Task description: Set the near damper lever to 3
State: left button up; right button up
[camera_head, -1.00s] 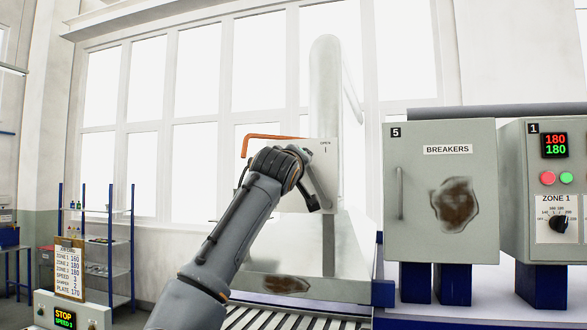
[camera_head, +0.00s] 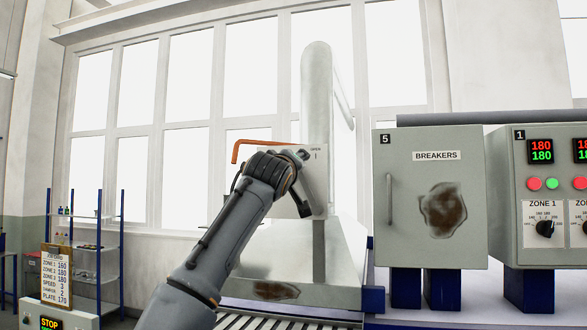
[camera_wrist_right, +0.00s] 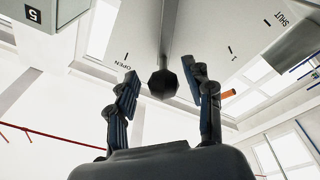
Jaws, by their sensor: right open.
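The damper lever (camera_wrist_right: 166,35) is a grey bar ending in a dark faceted knob (camera_wrist_right: 163,84). It stands in front of a pale plate (camera_wrist_right: 205,25) marked OPEN and SHUT with short ticks. In the right wrist view the lever points between the OPEN tick and the nearest visible tick towards SHUT. My right gripper (camera_wrist_right: 161,74) is open, one finger on each side of the knob, with gaps visible. In the head view my right wrist (camera_head: 272,170) covers much of the plate (camera_head: 320,170), and the fingertips are unclear. My left gripper is out of view.
A bent orange bar (camera_head: 262,142) shows just above my wrist. A grey hood and duct (camera_head: 317,90) stand behind. The BREAKERS cabinet (camera_head: 432,210) and the ZONE 1 panel (camera_head: 540,195) are on the right. A job card (camera_head: 57,275) stands lower left.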

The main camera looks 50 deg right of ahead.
jog(key=shift+a, duration=0.1)
jog(key=shift+s+a+f, duration=0.1)
jog(key=shift+a, duration=0.2)
jog(key=v, duration=1.1)
jog(key=shift+s, duration=0.15)
